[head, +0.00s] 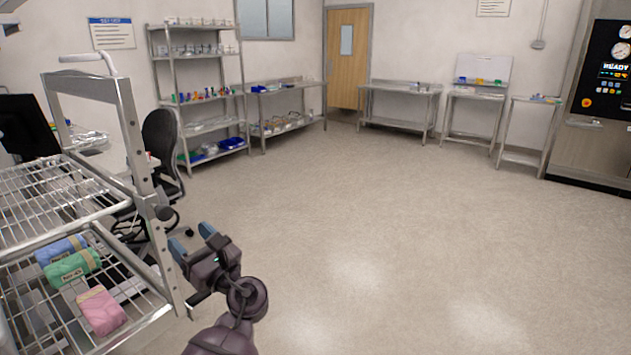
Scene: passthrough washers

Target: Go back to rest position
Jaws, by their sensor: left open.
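My left gripper (193,241) shows at the bottom centre-left of the head view, just right of the wire-shelf cart (130,125). Its two blue-tipped fingers are apart, with nothing between them. It is near the cart's front post; I cannot tell whether it touches it. The dark arm behind it comes up from the bottom edge. My right gripper is not in view.
On the cart's lower wire shelf lie a blue pack (62,249), a green pack (73,267) and a pink pack (101,311). An office chair (160,145) stands behind the cart. Steel tables (400,88) line the far wall. The floor (400,230) ahead and right is clear.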

